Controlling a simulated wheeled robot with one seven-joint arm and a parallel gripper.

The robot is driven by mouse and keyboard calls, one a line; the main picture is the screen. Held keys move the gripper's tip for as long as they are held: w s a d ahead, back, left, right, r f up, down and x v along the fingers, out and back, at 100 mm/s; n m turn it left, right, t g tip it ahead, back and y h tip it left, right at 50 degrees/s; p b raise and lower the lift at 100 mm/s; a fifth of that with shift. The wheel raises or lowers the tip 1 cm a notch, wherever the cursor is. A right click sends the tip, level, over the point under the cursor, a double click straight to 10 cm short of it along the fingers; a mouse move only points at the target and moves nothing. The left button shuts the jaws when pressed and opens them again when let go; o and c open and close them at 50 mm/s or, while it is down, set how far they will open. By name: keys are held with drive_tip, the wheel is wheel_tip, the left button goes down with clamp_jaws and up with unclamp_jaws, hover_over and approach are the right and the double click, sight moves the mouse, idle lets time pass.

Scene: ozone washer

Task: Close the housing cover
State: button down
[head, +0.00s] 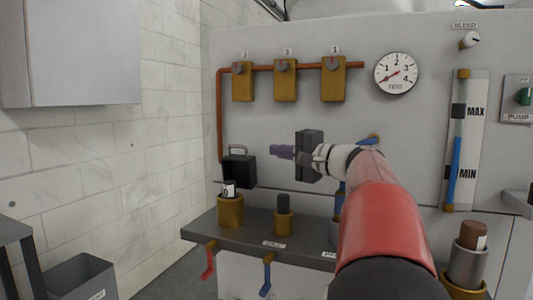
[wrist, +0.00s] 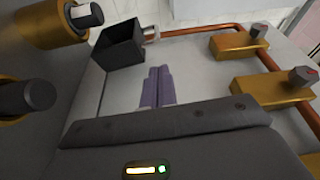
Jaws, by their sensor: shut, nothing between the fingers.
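The housing appears to be the black box (head: 239,171) on the wall panel, with a light grey handle loop (head: 238,150) at its top. In the wrist view the dark box (wrist: 118,45) shows a dark, hollow-looking face, with a pale fitting beside it. I cannot clearly tell the cover apart from the box or its angle. My gripper (head: 281,152) is to the right of the box, apart from it, with purple fingers pointing left. In the wrist view the fingers (wrist: 157,88) lie side by side, shut and empty, against the plain panel.
Brass valves (head: 285,80) hang on a copper pipe (head: 219,120) above. A grey shelf (head: 315,245) below carries brass holders, one with a white-and-black cartridge (head: 229,189), another with a dark one (head: 283,203). Red and blue levers hang underneath. The panel between gripper and box is clear.

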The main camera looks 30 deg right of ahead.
sight(239, 165)
drive_tip(key=p+x, duration=0.1)
drive_tip(key=x, duration=0.7)
drive_tip(key=shift+a+f+b, duration=0.15)
drive_tip(key=shift+b, duration=0.2)
